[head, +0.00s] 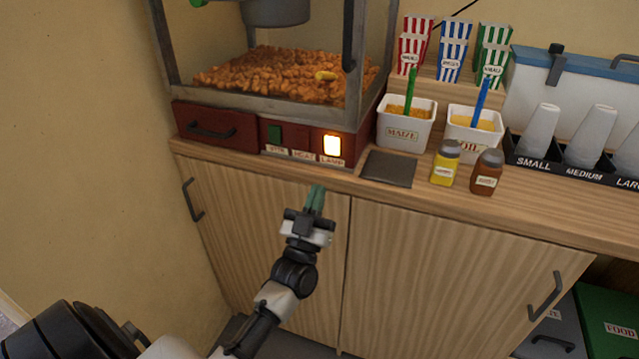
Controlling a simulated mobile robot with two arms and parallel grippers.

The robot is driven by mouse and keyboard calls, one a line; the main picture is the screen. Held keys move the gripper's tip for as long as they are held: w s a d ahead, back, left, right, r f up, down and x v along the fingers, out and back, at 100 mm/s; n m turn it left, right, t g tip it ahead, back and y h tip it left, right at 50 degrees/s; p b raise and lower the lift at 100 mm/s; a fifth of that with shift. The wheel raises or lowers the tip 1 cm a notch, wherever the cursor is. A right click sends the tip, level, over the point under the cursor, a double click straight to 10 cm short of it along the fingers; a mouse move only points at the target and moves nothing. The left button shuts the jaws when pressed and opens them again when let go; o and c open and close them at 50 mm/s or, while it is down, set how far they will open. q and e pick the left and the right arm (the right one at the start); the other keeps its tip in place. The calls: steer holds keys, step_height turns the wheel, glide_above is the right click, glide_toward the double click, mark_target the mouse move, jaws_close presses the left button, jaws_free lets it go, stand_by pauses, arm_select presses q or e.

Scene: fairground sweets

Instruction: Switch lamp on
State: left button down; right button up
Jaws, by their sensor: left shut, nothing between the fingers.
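The lamp switch (332,145) is at the right end of the red front panel of the popcorn machine (258,127). It glows bright yellow-white, above a small label that seems to read LAMP. To its left is a dark green switch (274,134) that is not glowing. My left gripper (315,198) is shut and empty, its green fingertips in front of the cabinet, below the counter edge and the lit switch. It is apart from the panel. My right gripper is not in view.
On the counter right of the machine are a dark mat (388,169), a yellow jar (445,163), a brown jar (487,172), a MAIZE tub (403,134) and an OIL tub (470,143). Cups (538,132) stand farther right. Wooden cabinet doors (420,270) lie below the counter.

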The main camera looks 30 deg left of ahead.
arm_select(q)
steer(key=b+v, duration=0.1)
steer(key=v, duration=0.5)
steer(key=shift+w+f, duration=0.2)
steer(key=shift+f, duration=0.1)
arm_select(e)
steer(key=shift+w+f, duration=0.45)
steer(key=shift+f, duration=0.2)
arm_select(q)
steer(key=shift+f, duration=0.15)
